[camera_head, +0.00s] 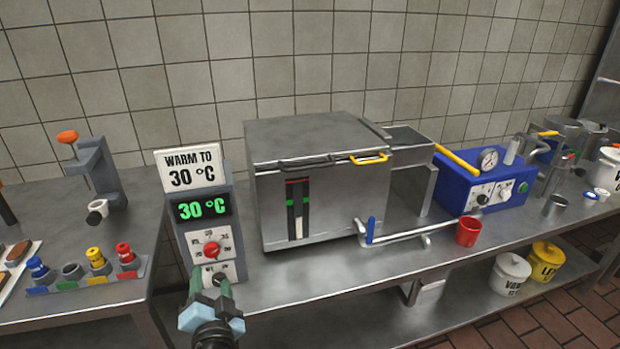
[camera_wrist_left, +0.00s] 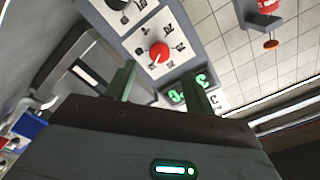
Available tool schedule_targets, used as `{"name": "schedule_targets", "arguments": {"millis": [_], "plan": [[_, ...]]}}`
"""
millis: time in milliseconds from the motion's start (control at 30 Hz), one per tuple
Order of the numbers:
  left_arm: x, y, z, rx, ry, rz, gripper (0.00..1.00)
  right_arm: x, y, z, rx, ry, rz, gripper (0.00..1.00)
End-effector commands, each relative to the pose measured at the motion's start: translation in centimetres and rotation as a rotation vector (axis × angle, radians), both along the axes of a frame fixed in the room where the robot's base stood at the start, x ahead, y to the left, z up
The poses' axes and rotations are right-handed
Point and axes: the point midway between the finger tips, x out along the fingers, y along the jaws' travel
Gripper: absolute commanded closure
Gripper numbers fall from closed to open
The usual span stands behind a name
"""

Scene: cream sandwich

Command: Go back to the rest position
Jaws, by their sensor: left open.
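My left gripper (camera_head: 211,286) is at the bottom of the head view, just in front of the lower part of the grey control panel (camera_head: 226,236). Its green fingers stand apart and nothing shows between them. In the left wrist view the fingers (camera_wrist_left: 163,88) also show apart, with the panel's red knob (camera_wrist_left: 159,52) beyond them. The panel's sign (camera_head: 190,168) reads "WARM TO 30 °C" and its green display (camera_head: 203,207) reads 30 °C. A black knob at the panel's lower end is partly hidden by the gripper in the head view. My right gripper is not in view.
The counter's front edge is near the gripper.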

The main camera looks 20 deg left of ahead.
Motion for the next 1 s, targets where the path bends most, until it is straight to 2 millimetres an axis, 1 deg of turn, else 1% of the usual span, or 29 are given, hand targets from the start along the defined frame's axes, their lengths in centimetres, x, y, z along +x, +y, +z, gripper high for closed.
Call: {"name": "schedule_targets", "arguments": {"millis": [67,133,167,267,300,367,400,467,500,567,600,667,700,800,900,1000], "plan": [[-0.2,-0.1,-0.4,-0.007,0.010,-0.008,0.46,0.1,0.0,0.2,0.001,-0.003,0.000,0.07],[-0.8,-0.4,-1.4,-0.030,0.034,-0.029,0.46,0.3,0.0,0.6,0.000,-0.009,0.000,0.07],[-1.2,-0.6,-2.0,-0.046,0.051,-0.043,0.46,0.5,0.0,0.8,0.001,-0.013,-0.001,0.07],[-3.6,-1.6,-5.2,-0.130,0.128,-0.109,0.46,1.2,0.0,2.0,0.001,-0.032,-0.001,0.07],[-4.8,-2.2,-6.6,-0.175,0.165,-0.141,0.46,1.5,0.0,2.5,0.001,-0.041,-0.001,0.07],[-7.2,-3.2,-8.8,-0.251,0.223,-0.186,0.46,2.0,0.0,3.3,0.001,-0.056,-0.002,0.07],[-8.8,-3.9,-10.1,-0.301,0.259,-0.215,0.46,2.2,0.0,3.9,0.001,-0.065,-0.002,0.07],[-11.5,-4.9,-11.9,-0.382,0.313,-0.251,0.46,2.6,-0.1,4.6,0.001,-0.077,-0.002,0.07],[-13.3,-5.5,-13.0,-0.435,0.346,-0.272,0.46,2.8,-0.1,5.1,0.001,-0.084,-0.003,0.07],[-16.3,-6.5,-14.4,-0.520,0.394,-0.299,0.46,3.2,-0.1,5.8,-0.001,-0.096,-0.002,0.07],[-18.2,-7.2,-15.1,-0.576,0.425,-0.314,0.46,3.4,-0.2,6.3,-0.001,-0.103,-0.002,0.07],[-21.2,-8.1,-16.0,-0.660,0.464,-0.330,0.46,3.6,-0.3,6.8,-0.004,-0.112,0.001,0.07],[-23.0,-8.6,-16.5,-0.710,0.488,-0.337,0.46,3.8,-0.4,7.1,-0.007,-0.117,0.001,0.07],[-26.9,-9.7,-17.2,-0.823,0.533,-0.344,0.46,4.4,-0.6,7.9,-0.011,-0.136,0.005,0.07],[-29.7,-10.4,-17.6,-0.902,0.562,-0.343,0.46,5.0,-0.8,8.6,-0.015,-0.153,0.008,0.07],[-31.2,-10.7,-17.8,-0.947,0.578,-0.338,0.46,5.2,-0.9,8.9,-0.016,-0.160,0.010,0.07]]}}
